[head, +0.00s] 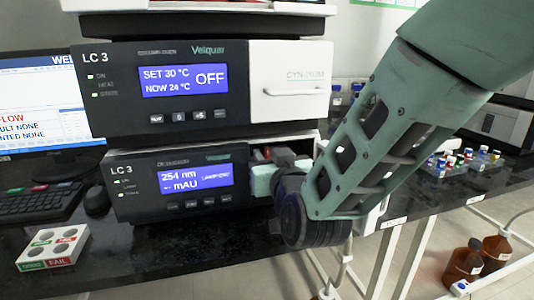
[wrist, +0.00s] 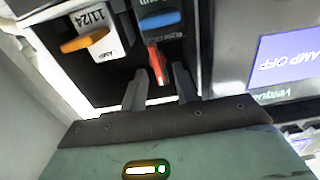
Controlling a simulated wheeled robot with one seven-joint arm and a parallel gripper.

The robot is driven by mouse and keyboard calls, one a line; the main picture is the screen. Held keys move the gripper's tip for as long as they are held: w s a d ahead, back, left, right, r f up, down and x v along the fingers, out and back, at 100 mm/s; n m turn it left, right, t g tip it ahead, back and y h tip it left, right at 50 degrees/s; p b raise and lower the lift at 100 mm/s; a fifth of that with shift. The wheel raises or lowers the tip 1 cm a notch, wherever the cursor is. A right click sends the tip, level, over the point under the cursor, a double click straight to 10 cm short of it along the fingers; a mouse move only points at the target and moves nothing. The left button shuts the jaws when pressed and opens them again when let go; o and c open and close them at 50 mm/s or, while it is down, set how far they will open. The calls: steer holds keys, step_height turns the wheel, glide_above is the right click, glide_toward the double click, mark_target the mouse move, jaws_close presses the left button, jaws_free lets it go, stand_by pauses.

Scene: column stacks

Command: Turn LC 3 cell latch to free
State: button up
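The lower LC 3 unit (head: 180,185) is the detector, its screen reading 254 nm. Its right-hand bay is open, and my gripper (head: 280,162) is at that opening. In the wrist view, a red lever (wrist: 155,60) stands inside the dark bay, below a blue handle (wrist: 160,21). My gripper (wrist: 160,80) is open, with one finger on each side of the red lever. Gaps show beside it, so I cannot see firm contact. Which part is the cell latch is not readable.
The upper LC 3 column oven (head: 180,85), showing OFF, sits above with its white door shut. A keyboard (head: 45,200), mouse (head: 97,200) and small tray (head: 52,247) are at left. Vial racks (head: 465,168) are at right; brown bottles (head: 465,262) stand lower right.

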steer(key=shift+x, duration=1.1)
jaws_close()
